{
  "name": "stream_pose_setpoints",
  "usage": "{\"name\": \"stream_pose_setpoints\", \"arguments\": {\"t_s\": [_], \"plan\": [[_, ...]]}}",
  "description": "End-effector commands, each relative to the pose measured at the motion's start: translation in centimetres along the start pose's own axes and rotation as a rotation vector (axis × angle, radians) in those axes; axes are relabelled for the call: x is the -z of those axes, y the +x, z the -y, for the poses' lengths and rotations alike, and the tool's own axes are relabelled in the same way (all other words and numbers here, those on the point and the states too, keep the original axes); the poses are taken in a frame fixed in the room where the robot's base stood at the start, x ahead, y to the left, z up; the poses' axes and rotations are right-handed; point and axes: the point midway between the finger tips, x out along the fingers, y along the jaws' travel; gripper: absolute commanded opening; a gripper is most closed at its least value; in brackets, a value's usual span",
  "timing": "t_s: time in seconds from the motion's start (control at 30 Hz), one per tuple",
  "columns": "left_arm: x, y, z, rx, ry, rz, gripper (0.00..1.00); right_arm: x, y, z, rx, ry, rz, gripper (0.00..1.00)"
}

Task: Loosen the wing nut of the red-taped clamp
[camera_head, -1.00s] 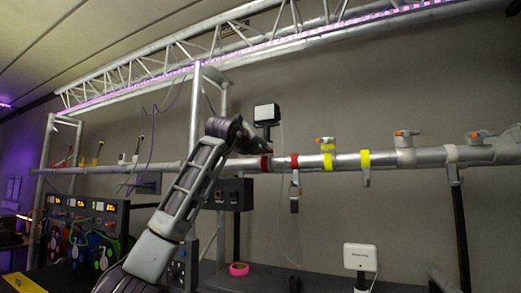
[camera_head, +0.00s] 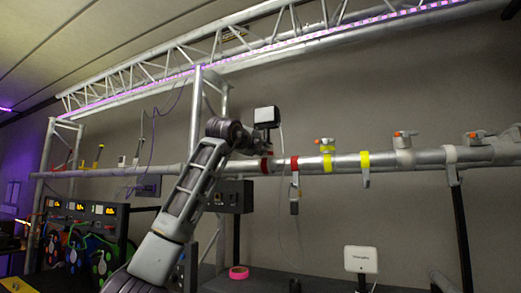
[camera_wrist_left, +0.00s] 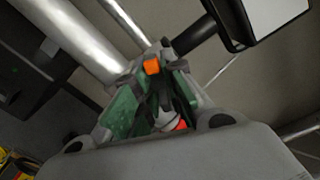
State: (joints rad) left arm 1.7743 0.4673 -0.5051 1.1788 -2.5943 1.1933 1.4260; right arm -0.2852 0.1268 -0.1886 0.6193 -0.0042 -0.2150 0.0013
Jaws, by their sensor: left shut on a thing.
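My left gripper (camera_head: 266,143) is at the top of the pipe, just above a dark red tape band (camera_head: 266,165). In the left wrist view its green-padded fingers (camera_wrist_left: 152,90) are shut on a small part with an orange tip (camera_wrist_left: 152,66), which I take as the wing nut of the red-taped clamp. The clamp body is mostly hidden behind the gripper. A second red band (camera_head: 294,163) circles the pipe to the right, with a hook and a dark piece hanging under it. My right gripper is not in view.
The grey pipe (camera_head: 400,158) runs across the wall. A yellow-taped clamp (camera_head: 326,150) and other clamps with orange-tipped nuts sit to the right. A white-faced box (camera_head: 266,117) stands close above my gripper. A pink tape roll (camera_head: 238,272) lies below.

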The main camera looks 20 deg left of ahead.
Motion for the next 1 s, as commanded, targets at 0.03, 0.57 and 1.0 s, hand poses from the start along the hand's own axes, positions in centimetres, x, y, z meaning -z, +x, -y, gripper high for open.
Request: {"name": "stream_pose_setpoints", "arguments": {"t_s": [0.03, 0.57, 1.0], "plan": [[0.18, 0.15, -0.26, -0.006, 0.0, -0.003, 0.0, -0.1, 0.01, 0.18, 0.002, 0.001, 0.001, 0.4], [0.09, 0.07, -0.12, -0.003, 0.002, -0.002, 0.34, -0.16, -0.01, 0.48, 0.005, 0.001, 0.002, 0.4], [-0.04, -0.59, -0.05, -0.001, 0.002, 0.0, 0.34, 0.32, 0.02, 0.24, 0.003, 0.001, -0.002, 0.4]]}}
